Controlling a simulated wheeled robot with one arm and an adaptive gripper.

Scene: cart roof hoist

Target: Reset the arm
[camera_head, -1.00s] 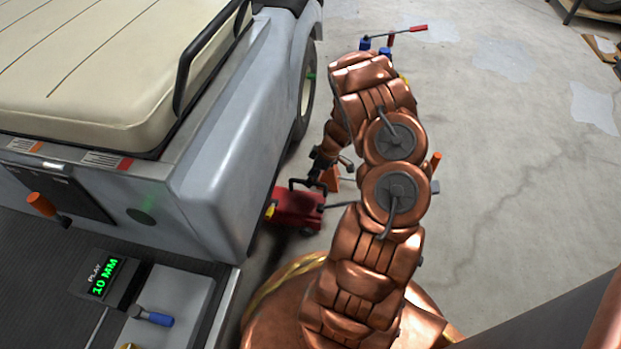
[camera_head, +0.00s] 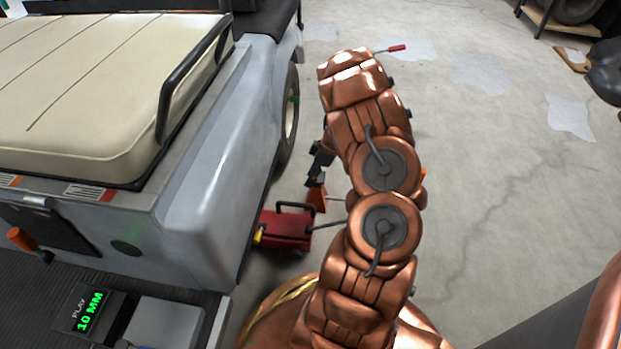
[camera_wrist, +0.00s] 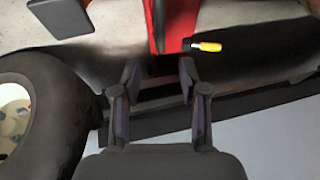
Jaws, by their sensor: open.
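My copper arm stands upright in the middle of the head view. My dark gripper (camera_head: 318,165) hangs at its far side, partly hidden by the arm, above the floor beside the cart. In the wrist view my gripper (camera_wrist: 158,78) is open, with its two fingers apart and nothing held between them. A red jack (camera_head: 288,229) stands on the floor by the cart, near the gripper in the picture. A red part (camera_wrist: 158,20) and a yellow handle (camera_wrist: 208,46) lie beyond the fingertips in the wrist view.
The grey cart (camera_head: 205,190) with its cream seat (camera_head: 80,95) fills the left side. Its wheel (camera_wrist: 40,120) is close on the left in the wrist view. A display reading 10 MM (camera_head: 88,312) is at lower left. Concrete floor (camera_head: 500,170) at right is mostly clear.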

